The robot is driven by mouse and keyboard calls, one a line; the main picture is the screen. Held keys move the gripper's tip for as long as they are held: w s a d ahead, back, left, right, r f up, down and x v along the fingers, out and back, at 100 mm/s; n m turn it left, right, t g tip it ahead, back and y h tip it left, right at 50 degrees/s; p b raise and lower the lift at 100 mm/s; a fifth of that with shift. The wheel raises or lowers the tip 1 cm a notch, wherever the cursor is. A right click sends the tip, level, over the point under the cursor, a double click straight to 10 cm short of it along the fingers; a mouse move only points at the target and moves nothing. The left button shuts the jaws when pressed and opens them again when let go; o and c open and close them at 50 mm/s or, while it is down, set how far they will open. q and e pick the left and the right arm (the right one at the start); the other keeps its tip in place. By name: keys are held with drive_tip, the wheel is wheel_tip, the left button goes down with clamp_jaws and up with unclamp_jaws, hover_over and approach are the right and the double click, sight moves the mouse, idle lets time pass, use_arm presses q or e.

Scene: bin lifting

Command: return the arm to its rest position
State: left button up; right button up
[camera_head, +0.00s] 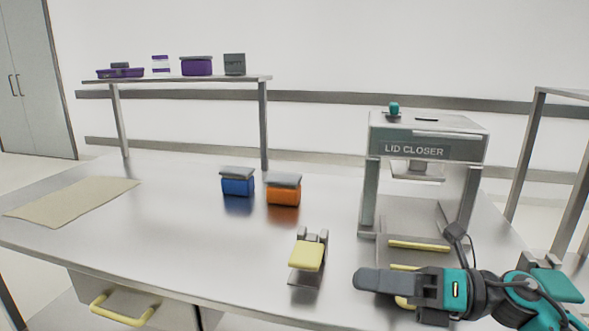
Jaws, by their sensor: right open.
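My right arm comes in from the right, low in the head view. Its dark gripper (368,281) points left over the front edge of the steel table (190,262). The gripper is open, and I see nothing held in it. It is seen side-on, so the gap between its fingers is hard to make out. It is in front of the lid closer (414,151) and hides part of the table edge and yellow parts behind it. My left gripper is not in view.
A blue bin (238,186) and an orange bin (284,193), both grey-lidded, stand mid-table. A yellow-topped fixture (306,256) stands left of my gripper. A beige mat (75,202) lies at left. A raised shelf (175,80) holds several containers. The table's left-centre is clear.

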drive_tip(key=d+f+m+t+h+p, duration=0.25)
drive_tip(key=f+m+t+h, duration=0.4)
drive_tip(key=m, duration=0.85)
drive_tip(key=d+f+m+t+h+p, duration=0.1)
drive_tip(key=d+f+m+t+h, duration=0.35)
drive_tip(key=m, duration=1.15)
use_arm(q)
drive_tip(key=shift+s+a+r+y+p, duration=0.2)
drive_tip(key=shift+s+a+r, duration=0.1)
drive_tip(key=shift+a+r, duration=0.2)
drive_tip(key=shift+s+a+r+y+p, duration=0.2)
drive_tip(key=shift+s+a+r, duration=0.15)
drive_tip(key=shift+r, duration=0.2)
use_arm(e)
drive_tip(key=s+f+m+g+h, duration=0.2)
drive_tip(key=s+f+m, duration=0.2)
drive_tip(key=s+f, duration=0.2)
drive_tip(key=s+f+m+g+h, duration=0.2)
drive_tip(key=s+f+m, duration=0.3)
drive_tip(key=f, duration=0.6)
drive_tip(key=shift+s+a+h, duration=0.35)
drive_tip(key=shift+s+h, duration=0.25)
drive_tip(key=shift+s, duration=0.25)
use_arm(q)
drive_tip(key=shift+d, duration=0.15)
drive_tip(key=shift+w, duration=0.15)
